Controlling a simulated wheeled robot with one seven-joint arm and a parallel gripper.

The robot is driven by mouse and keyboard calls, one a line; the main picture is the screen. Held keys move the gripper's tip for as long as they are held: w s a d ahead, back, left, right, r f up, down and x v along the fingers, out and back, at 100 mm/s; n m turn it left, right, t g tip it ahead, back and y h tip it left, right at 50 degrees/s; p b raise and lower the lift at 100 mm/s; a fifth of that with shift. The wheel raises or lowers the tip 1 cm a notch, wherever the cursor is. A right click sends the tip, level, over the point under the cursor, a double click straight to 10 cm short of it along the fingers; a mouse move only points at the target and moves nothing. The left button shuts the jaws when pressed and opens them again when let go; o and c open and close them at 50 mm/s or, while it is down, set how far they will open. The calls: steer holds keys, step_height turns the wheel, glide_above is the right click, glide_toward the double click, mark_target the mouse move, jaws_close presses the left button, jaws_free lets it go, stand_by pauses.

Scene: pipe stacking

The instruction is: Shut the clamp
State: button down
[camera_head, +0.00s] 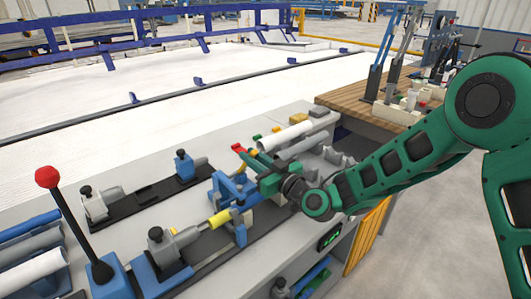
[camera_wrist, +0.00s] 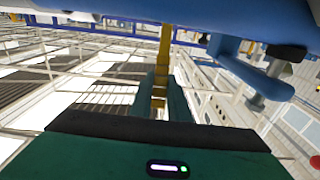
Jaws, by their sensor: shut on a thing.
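A blue clamp frame (camera_head: 230,190) stands on the grey bench, left of my gripper (camera_head: 258,168). In the wrist view, my gripper's two dark green fingers (camera_wrist: 166,97) are closed around a narrow yellow bar (camera_wrist: 166,45). The bar runs up toward a large blue body (camera_wrist: 190,12) across the top. I cannot tell whether this bar is the clamp's lever. In the head view, the fingers and arm hide most of the grip, and a red tip (camera_head: 238,148) shows just beyond. A yellow-tipped rod (camera_head: 219,218) lies along the rail in front of the blue frame.
A red-knobbed lever (camera_head: 47,177) rises at the front left. Grey and blue vises (camera_head: 160,250) sit on black rails along the bench. Pale and grey pipes (camera_head: 286,137) rest in holders behind my gripper. A wooden table (camera_head: 350,97) with small parts stands at the back right.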

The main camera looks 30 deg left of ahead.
steer(key=shift+w+d+f+t, duration=0.15)
steer(key=shift+w+d+t, duration=0.25)
steer(key=shift+w, duration=0.2)
steer(key=c, duration=1.8)
jaws_free()
steer(key=shift+o, duration=0.6)
steer(key=shift+s+a, duration=0.2)
steer(key=shift+s, duration=0.1)
steer(key=shift+d, duration=0.1)
steer(key=v, duration=1)
steer(key=shift+d, duration=0.35)
steer(key=shift+f, duration=0.1)
